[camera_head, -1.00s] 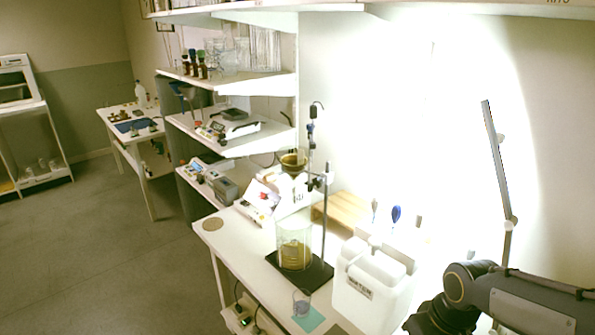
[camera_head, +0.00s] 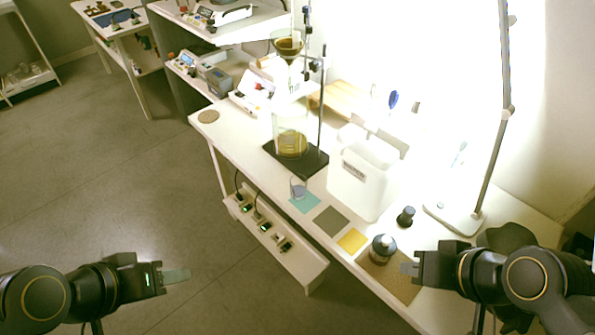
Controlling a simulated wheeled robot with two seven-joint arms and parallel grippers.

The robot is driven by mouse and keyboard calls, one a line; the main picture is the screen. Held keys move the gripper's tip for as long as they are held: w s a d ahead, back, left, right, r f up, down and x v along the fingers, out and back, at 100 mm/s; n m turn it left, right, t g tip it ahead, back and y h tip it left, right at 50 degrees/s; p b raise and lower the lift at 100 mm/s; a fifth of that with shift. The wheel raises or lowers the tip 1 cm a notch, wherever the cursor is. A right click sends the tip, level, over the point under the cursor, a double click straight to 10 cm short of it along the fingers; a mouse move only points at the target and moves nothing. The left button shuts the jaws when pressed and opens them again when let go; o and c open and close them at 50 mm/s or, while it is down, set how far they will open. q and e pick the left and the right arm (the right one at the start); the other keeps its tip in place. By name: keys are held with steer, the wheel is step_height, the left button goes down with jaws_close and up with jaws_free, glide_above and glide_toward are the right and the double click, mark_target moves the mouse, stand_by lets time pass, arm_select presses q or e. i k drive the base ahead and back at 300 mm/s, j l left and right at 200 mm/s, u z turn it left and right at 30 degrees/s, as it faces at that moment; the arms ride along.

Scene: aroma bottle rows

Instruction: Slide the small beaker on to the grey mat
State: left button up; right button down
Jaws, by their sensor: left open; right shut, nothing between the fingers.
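The small beaker (camera_head: 297,187) is clear glass and stands upright on the teal mat (camera_head: 304,203) at the table's front edge. The grey mat (camera_head: 331,221) lies bare just to the right of the teal mat, between it and a yellow mat. My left gripper (camera_head: 178,276) is open and empty, out over the floor at lower left, well away from the table. My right gripper (camera_head: 409,269) is shut and empty, beside a dark-capped bottle (camera_head: 383,248) at the table's right part, away from the beaker.
A large beaker (camera_head: 290,135) of yellow liquid stands on a black stand base behind the small beaker, under a funnel. A white container (camera_head: 362,180) stands right behind the grey mat. A yellow mat (camera_head: 352,240) and a brown mat (camera_head: 402,288) lie to the right. A lamp base (camera_head: 452,216) stands further back.

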mark_target(298, 182)
steer(key=i+j, duration=0.75)
steer(key=j, duration=0.3)
